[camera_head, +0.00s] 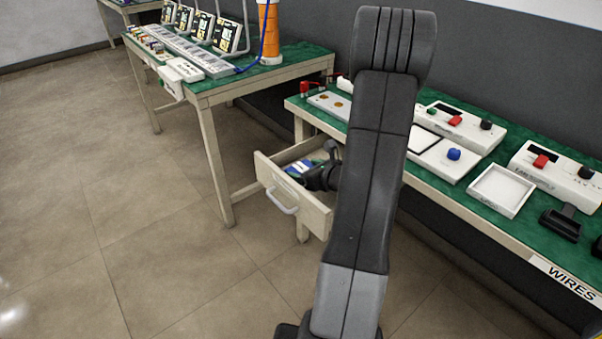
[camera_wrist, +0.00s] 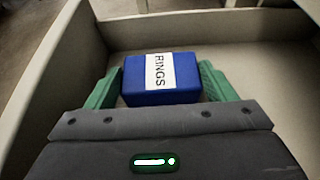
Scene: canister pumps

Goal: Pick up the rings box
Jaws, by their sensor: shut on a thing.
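The rings box (camera_wrist: 136,85) is a blue box with a white label reading "RINGS". In the wrist view it sits between the two green fingers of my gripper (camera_wrist: 158,88), which is shut on it. The box is inside an open drawer (camera_wrist: 230,28) with pale walls; I cannot tell whether it touches the drawer floor. In the head view the drawer (camera_head: 318,213) is pulled out under the right-hand table, and my gripper (camera_head: 312,176) reaches into it. Part of the box's blue shows there, and my arm hides much of that area.
The right-hand table (camera_head: 470,185) has a green top holding several white devices and a white tray (camera_head: 500,191). Another table (camera_head: 220,82) at the left holds a long rack and an orange cylinder (camera_head: 269,35). The floor left of the drawer is clear.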

